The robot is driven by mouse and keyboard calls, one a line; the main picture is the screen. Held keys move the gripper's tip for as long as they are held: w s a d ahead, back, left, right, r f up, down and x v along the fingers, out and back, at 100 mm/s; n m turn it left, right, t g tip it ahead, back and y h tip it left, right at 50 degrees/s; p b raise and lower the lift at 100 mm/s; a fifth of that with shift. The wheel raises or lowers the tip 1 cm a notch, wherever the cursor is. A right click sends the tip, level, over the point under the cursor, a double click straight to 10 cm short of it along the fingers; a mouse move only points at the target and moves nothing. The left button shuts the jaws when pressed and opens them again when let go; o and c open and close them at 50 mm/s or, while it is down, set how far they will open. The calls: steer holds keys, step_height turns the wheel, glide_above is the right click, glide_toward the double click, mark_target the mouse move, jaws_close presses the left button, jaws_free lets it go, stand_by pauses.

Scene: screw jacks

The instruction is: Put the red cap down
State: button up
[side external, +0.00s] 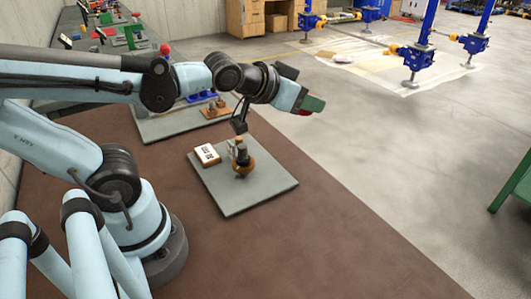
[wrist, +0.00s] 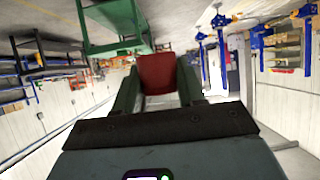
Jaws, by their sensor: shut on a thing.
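My gripper (side external: 308,105) is raised well above the table and points outward to the right. In the wrist view, my gripper (wrist: 158,82) has its two green fingers shut on the red cap (wrist: 157,70), which sits between them. In the side view only a small red part of the cap (side external: 303,113) shows under the fingers. The cap is clear of the table and touches nothing but the fingers.
A grey mat (side external: 258,190) below holds a brown and dark screw jack (side external: 243,166) and a white sign (side external: 207,154). Its front half is bare. A second mat (side external: 160,127) with blue and brown parts lies behind. A green frame (side external: 515,185) stands right.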

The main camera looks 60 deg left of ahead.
step_height(320, 180, down, 4)
steer(key=s+a+n+y, duration=0.1)
steer(key=a+n+y, duration=0.1)
steer(key=n+y, duration=0.1)
steer(key=n+g+y, duration=0.9)
steer(key=n+g, duration=0.2)
steer(key=n, duration=0.2)
glide_above(243, 147)
steer(key=w, duration=0.1)
steer(key=shift+a+f, duration=0.1)
steer(key=shift+f, duration=0.35)
steer(key=shift+s+a+r+n+g, duration=0.15)
steer(key=shift+s+r+n+g, duration=0.25)
steer(key=shift+n+g, duration=0.25)
steer(key=shift+f, duration=4.85)
steer(key=shift+f, duration=0.1)
steer(key=o, duration=1)
